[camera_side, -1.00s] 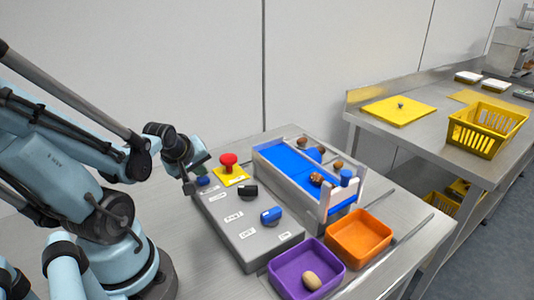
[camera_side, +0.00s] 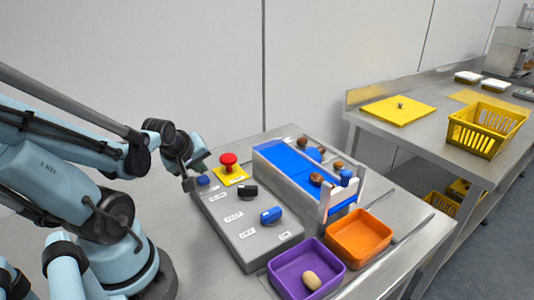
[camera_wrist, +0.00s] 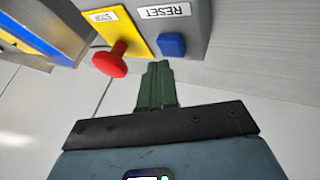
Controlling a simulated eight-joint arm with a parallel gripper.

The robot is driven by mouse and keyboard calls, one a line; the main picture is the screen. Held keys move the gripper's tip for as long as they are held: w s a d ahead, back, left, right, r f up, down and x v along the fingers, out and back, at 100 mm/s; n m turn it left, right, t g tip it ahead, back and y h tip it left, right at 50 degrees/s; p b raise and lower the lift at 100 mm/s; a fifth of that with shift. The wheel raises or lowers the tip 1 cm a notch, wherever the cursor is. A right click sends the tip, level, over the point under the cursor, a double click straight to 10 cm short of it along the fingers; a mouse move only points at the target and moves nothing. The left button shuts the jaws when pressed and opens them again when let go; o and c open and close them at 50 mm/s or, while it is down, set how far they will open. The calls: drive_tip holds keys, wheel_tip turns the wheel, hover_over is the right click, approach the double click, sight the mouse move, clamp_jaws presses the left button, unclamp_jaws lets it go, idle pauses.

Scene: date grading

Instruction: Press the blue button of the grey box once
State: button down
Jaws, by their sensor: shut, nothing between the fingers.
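The grey box (camera_side: 245,232) lies on the metal table beside my arm. My gripper (camera_side: 204,160) is shut and empty, slightly above the button in the side view. In the wrist view its green fingertips (camera_wrist: 158,66) are just below the button in the picture, pointing toward it. I see no clear contact; the exact gap cannot be told.
A red mushroom button (camera_side: 229,160) on a yellow plate stands close to the blue button. The box also has a black knob (camera_side: 247,192) and a blue knob (camera_side: 271,215). A blue conveyor (camera_side: 285,160) carries dates. A purple tray (camera_side: 283,274) holds one date; an orange tray (camera_side: 372,252) is empty.

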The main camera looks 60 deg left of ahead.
sight(202, 179)
drive_tip(key=shift+r, duration=0.35)
drive_tip(key=shift+r, duration=2.35)
drive_tip(key=w+d+m+h, duration=0.2)
drive_tip(key=w+d+m, duration=0.1)
drive_tip(key=d+m, duration=0.5)
drive_tip(key=w+d+r+m+t+h, duration=0.1)
drive_tip(key=w+d+m+h, duration=0.1)
drive_tip(key=d+m, duration=0.7)
drive_tip(key=shift+w+d+r+h, duration=0.2)
drive_tip(key=shift+w+d+h, duration=0.2)
drive_tip(key=shift+w+d, duration=0.35)
drive_tip(key=shift+a, duration=0.1)
